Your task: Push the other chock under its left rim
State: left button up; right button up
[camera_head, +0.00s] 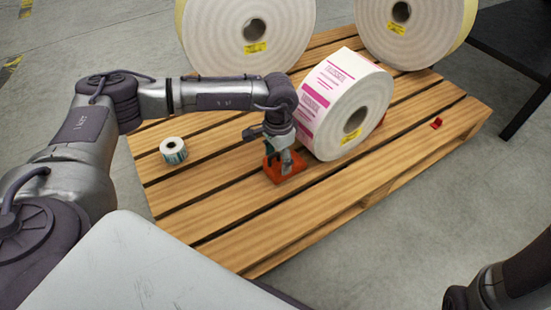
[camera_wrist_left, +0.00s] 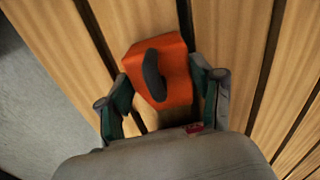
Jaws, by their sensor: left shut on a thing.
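A large label roll (camera_head: 312,105) with pink printing on its side stands on its rim on the wooden pallet (camera_head: 215,220). An orange chock (camera_head: 285,174) with a black handle lies on the slats close to the roll's lower left rim. I cannot tell whether it touches the roll. My left gripper (camera_head: 284,158) is shut on this chock from above. In the left wrist view its fingers (camera_wrist_left: 162,98) stand on both sides of the orange chock (camera_wrist_left: 177,78). A red bit (camera_head: 381,120) shows at the roll's right rim, mostly hidden behind it. My right gripper is out of view.
Two big plain rolls stand behind, one at the left (camera_head: 220,35) and one at the right (camera_head: 375,25). A small label roll (camera_head: 173,150) sits on the pallet's left part. A small red piece (camera_head: 436,123) lies near the right end. The front slats are clear.

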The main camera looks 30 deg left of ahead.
pick_arm(q)
jog(key=o, duration=1.5)
notch_tip(320, 180, up, 12)
jog(key=shift+r, duration=0.1)
